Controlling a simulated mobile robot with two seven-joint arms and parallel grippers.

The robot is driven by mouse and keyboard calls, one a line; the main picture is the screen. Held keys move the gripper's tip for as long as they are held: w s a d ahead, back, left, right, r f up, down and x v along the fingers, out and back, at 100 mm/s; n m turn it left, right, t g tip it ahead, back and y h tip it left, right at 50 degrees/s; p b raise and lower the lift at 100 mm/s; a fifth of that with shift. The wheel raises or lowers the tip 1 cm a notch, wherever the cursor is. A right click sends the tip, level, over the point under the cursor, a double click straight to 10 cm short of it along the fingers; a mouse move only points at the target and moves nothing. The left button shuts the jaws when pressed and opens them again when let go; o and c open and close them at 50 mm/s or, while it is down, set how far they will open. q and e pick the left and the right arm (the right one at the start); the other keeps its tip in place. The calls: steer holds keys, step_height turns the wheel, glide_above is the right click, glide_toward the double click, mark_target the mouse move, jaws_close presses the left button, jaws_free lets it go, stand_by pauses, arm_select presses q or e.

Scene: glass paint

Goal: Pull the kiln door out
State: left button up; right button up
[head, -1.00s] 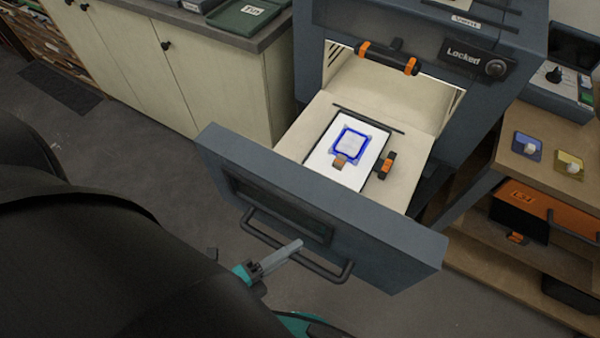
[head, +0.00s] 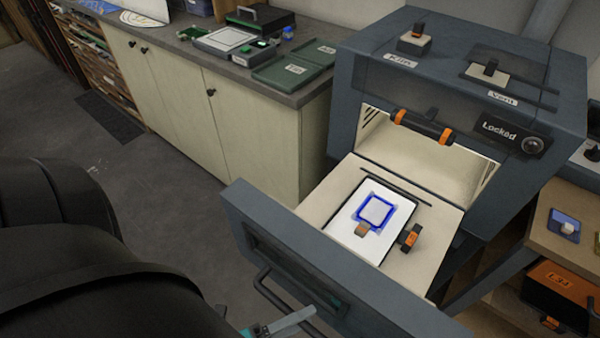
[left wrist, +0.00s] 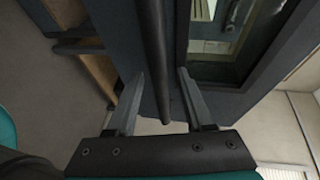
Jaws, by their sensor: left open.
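The kiln (head: 365,85) is a dark grey cabinet with a "Locked" label. Its door (head: 290,258) is a drawer front, pulled well out with the cream tray floor (head: 425,255) behind it. On the floor lies a white plate (head: 343,220) bearing a blue-framed square (head: 376,211). The door's dark bar handle (head: 265,291) is on its outer face. My left gripper (head: 296,318) is at the handle, low in the head view. In the left wrist view my open fingers (left wrist: 160,95) stand either side of the handle bar (left wrist: 154,50). Whether they touch it is unclear. My right gripper is not in view.
A cream cabinet (head: 245,130) with green trays (head: 292,66) on top stands left of the kiln. A wooden shelf (head: 540,225) with an orange-fronted box (head: 560,285) is at right. Grey floor (head: 170,190) lies open at left.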

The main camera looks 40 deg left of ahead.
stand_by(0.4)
arm_select(q)
steer(key=b+v, duration=0.1)
steer(key=v, duration=1.4)
steer(key=shift+s+a, duration=0.1)
step_height(320, 180, down, 41)
steer(key=s+n+g+y+b, duration=0.2)
steer(key=n+g+y+b, duration=0.4)
steer(key=n, duration=1.3)
steer(key=g+b, duration=0.4)
steer(key=g, duration=0.3)
steer(key=shift+d+n+y, duration=0.3)
steer(key=shift+d+n, duration=0.1)
